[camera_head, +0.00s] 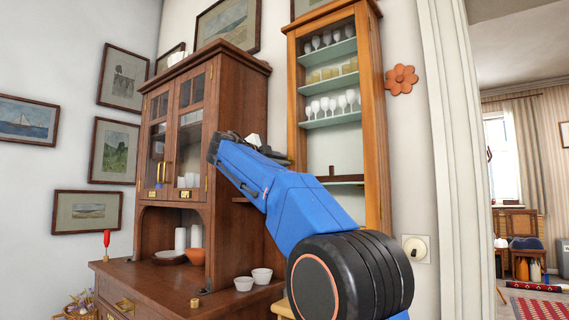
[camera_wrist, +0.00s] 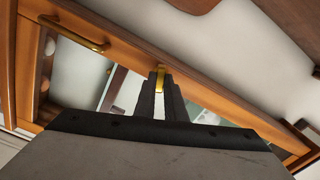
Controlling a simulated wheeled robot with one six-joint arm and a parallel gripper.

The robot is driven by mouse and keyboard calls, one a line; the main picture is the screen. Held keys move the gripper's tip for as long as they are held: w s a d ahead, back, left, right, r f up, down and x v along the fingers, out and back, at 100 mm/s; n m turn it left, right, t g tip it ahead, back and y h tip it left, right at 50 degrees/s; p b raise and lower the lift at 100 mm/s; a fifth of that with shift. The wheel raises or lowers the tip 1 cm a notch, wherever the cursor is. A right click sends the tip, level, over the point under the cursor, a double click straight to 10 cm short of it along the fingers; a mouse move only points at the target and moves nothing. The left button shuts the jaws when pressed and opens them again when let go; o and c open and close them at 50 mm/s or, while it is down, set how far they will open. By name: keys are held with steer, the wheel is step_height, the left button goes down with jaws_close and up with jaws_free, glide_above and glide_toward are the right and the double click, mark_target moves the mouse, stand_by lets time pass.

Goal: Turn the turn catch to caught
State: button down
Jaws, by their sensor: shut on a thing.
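A small brass piece (camera_wrist: 160,77), which looks like the turn catch, sits at an orange-brown wooden frame in the wrist view. My gripper (camera_wrist: 160,92) is shut on it, with its dark fingertips on either side. The fingers hide part of the catch, and I cannot tell which way it is turned. In the head view my blue arm reaches up in front of the tall glass-shelved cabinet (camera_head: 372,125), and my fingertips and the catch are hidden there. A brass bar handle (camera_wrist: 72,36) is on the wooden frame left of the catch in the wrist view.
A dark wooden hutch (camera_head: 222,150) stands left of the tall cabinet. White bowls (camera_head: 262,276), a terracotta pot (camera_head: 196,257) and a red-handled tool (camera_head: 106,238) are on its lower top. Glasses (camera_head: 333,104) stand on the cabinet's shelves. A doorway opens at the right.

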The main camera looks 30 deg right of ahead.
steer(key=m, duration=0.4)
steer(key=c, duration=1.7)
jaws_free()
steer(key=v, duration=0.7)
